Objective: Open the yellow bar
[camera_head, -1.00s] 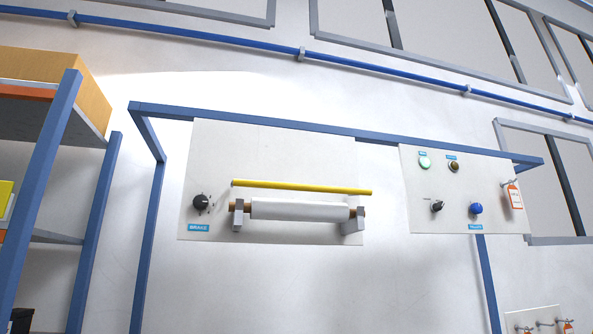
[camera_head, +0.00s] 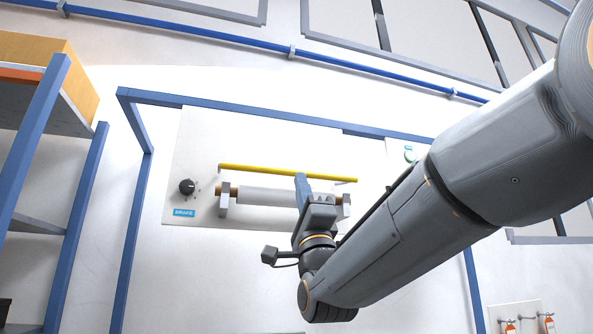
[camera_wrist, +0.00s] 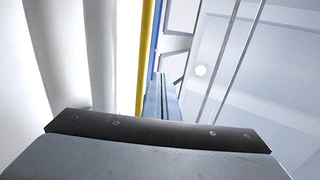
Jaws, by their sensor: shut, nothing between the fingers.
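The yellow bar (camera_head: 250,171) runs across the white brake panel (camera_head: 190,150), just above a white roller (camera_head: 262,195) held between two grey brackets. My gripper (camera_head: 302,178) is shut and empty. Its blue fingers point up in front of the right part of the roller, with the tips at the bar's height in the picture. In the wrist view the bar (camera_wrist: 147,50) stands just left of my fingers (camera_wrist: 161,85). I cannot tell whether they touch. My gripper hides part of the roller, and my arm covers most of the second panel.
A black knob (camera_head: 187,187) and a blue brake label (camera_head: 184,212) sit left of the roller. A blue frame (camera_head: 240,108) surrounds the panels. A shelf (camera_head: 45,110) with a cardboard box stands at the left. The wall below the brake panel is clear.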

